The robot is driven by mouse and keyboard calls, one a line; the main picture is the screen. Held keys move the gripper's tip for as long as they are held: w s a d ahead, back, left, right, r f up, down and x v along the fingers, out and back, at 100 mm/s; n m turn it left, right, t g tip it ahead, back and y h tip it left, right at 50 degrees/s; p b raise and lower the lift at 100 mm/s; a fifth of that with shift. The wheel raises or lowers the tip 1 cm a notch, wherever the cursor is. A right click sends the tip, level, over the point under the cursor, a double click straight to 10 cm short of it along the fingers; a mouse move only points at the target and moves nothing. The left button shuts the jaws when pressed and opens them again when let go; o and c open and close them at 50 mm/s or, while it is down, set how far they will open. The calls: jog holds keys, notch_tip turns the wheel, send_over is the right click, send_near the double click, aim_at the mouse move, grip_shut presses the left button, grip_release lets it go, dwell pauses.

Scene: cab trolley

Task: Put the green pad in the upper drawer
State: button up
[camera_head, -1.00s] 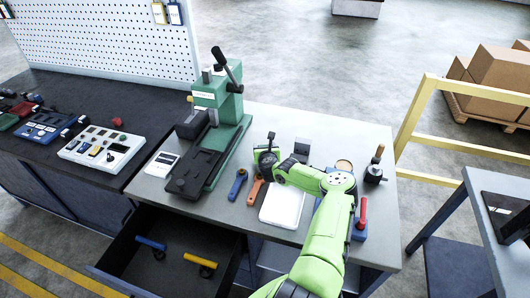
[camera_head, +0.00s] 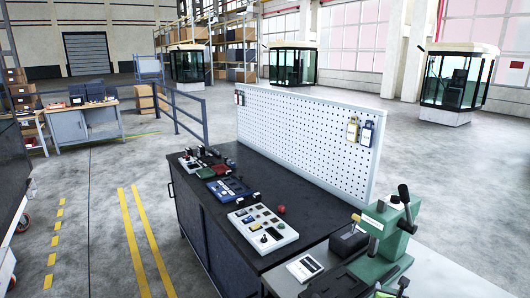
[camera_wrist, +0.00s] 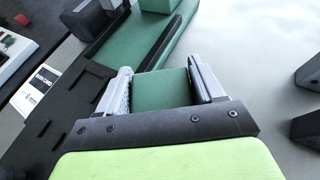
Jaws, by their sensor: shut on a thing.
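In the wrist view my gripper (camera_wrist: 160,72) is shut on the green pad (camera_wrist: 162,90), with one grey finger on each side of it. The pad and fingers are above the grey bench top, close beside the black base of the green press. The underside of the pad and any gap below it are hidden. In the head view the pad and my fingers cannot be made out. The upper drawer is in neither current view.
The green press (camera_head: 386,222) stands at the right of the head view, with a white card (camera_head: 305,267) beside it. Left of it a black bench top (camera_head: 287,208) carries a white control panel (camera_head: 262,229) and other modules, backed by a pegboard (camera_head: 330,135). Yellow-striped floor lies left.

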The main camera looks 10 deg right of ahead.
jog(key=a+n+y, duration=0.1)
jog(key=a, duration=0.5)
jog(key=s+a+f+n+t+y, duration=0.1)
jog(key=a, duration=0.5)
jog(key=s+a+n+y, duration=0.1)
jog(key=a, duration=0.6)
jog(key=shift+f+y, duration=0.2)
jog(key=shift+y, duration=0.1)
jog(key=s+a+n+y, duration=0.1)
jog(key=s+a, duration=0.2)
jog(key=a, duration=0.3)
jog(key=s+a+r+n+t+y, duration=0.1)
jog(key=s+a+n+y, duration=0.1)
jog(key=s+a, duration=0.2)
jog(key=shift+s+a+r+b, duration=0.2)
jog(key=shift+s+a+b, duration=0.1)
jog(key=shift+a, duration=0.95)
